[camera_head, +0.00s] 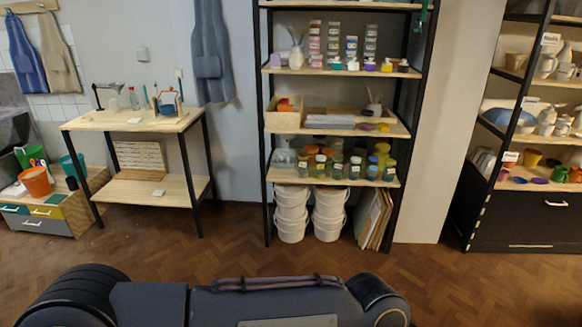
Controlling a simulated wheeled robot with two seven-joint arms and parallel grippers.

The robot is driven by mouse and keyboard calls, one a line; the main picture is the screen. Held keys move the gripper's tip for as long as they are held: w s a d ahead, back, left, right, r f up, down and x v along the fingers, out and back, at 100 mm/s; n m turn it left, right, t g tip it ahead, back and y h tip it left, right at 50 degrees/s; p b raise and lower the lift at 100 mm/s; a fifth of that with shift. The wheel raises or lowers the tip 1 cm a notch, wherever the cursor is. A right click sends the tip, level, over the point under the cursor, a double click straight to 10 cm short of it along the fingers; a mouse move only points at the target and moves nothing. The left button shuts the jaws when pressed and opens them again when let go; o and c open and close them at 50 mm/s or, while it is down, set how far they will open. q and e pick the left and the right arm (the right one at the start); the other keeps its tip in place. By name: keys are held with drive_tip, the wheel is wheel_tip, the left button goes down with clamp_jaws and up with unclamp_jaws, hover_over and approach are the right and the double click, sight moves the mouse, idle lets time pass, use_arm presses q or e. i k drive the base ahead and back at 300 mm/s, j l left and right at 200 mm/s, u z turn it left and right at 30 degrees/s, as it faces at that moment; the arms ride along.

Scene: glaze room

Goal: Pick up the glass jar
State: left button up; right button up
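Several small jars stand in a row on the lower shelf of the black-framed middle rack. One dark jar with a pale label (354,168) is near the middle of the row, and a green-yellow jar (389,170) is at its right end. A pale see-through container (284,158) stands at the left end. I cannot tell for sure which of these is the glass jar. Neither of my grippers is in view; only dark parts of my own body show along the bottom edge.
A wooden worktable (140,122) with a lamp and small items stands left of the rack (262,120). Stacked white buckets (291,215) are under the jars. Leaning boards (375,220) stand beside them. A pottery shelf (520,185) is at right. The parquet floor (220,240) ahead is clear.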

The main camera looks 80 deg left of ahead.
sight(354, 171)
drive_tip(key=u, duration=2.2)
